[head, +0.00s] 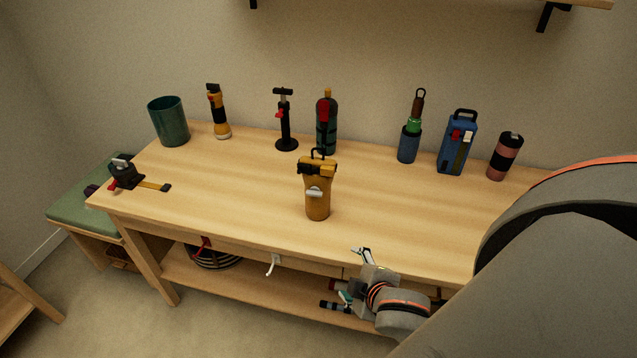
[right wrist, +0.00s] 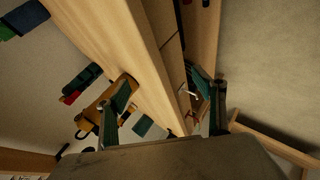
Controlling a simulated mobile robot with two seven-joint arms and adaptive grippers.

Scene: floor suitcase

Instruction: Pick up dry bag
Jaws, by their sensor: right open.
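The dry bag (head: 318,202) is a mustard-yellow upright pouch with a dark rolled top, a black loop handle and a pale patch on its front. It stands near the front middle of the wooden table (head: 230,195). My right gripper (head: 347,281) is open and empty, at the table's front edge, below and to the right of the bag and apart from it. In the right wrist view, the yellow bag (right wrist: 93,112) is partly hidden behind the left finger of my right gripper (right wrist: 168,100). My left gripper is not in view.
A green bin (head: 170,122), flashlight (head: 218,112), pump (head: 286,120), dark green bottle (head: 327,125), blue-green lantern-like item (head: 410,135), blue bag (head: 457,143) and pink-black cylinder (head: 505,157) line the back. A strap buckle (head: 127,177) lies left. Tabletop around the dry bag is clear.

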